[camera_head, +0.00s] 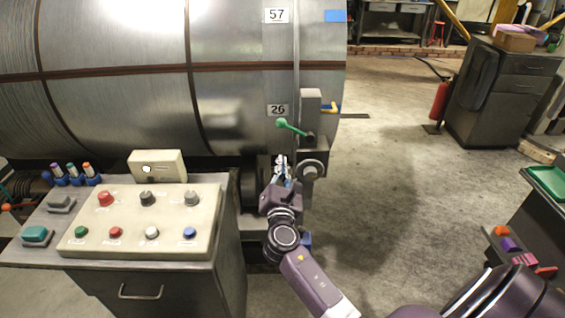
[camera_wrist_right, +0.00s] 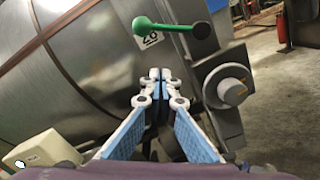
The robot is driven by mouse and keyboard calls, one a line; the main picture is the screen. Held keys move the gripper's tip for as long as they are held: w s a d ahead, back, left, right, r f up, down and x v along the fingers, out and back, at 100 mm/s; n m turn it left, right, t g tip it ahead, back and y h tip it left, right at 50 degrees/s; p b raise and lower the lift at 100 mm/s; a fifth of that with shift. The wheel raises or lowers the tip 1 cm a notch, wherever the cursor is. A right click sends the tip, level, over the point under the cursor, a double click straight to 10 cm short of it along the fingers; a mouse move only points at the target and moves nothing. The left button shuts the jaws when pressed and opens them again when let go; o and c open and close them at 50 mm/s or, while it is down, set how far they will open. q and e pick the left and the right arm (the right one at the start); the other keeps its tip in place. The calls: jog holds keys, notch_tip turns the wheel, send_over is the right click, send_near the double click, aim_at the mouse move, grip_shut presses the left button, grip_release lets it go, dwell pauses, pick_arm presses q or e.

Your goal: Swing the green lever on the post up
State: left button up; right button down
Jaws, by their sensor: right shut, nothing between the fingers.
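The green lever (camera_head: 292,127) sits on the upper part of a grey post (camera_head: 311,108). Its round green knob points left and slightly up from the dark pivot at right. In the right wrist view the green lever (camera_wrist_right: 172,27) lies near the top, above the fingertips. My right gripper (camera_head: 280,160) is below the lever, apart from it, pointing up. In the right wrist view its fingers (camera_wrist_right: 160,75) are together with nothing between them. A round grey knob (camera_head: 312,169) on the post is just right of the gripper. My left gripper is not in view.
A large metal drum (camera_head: 230,60) stands behind the lever. A control console (camera_head: 145,225) with several buttons is at the left. Open floor (camera_head: 385,170) lies right of the post.

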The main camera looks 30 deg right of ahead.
aim_at(293, 130)
jog(key=w+d+r+p, duration=0.3)
jog(key=w+d, duration=0.2)
jog(key=shift+d+r+p, duration=0.35)
jog(key=shift+w, duration=0.1)
jog(key=shift+d+r+m, duration=0.1)
jog(key=shift+r+m, duration=0.35)
jog(key=shift+m, duration=0.25)
jog(key=m, duration=0.1)
jog(key=r+m, duration=0.1)
jog(key=d+r+m, duration=0.1)
jog(key=m, duration=0.1)
jog(key=shift+s+r, duration=0.1)
jog(key=shift+s, duration=0.3)
jog(key=shift+s+d+r+m, duration=0.35)
jog(key=shift+d+m, duration=0.15)
jog(key=shift+m, duration=0.75)
jog(key=shift+s+d+r+m, duration=0.35)
jog(key=shift+d+m, duration=0.15)
jog(key=shift+m, duration=0.7)
jog(key=shift+s+d+r+m, duration=0.3)
jog(key=shift+d+m, duration=0.2)
jog(key=shift+m, duration=0.75)
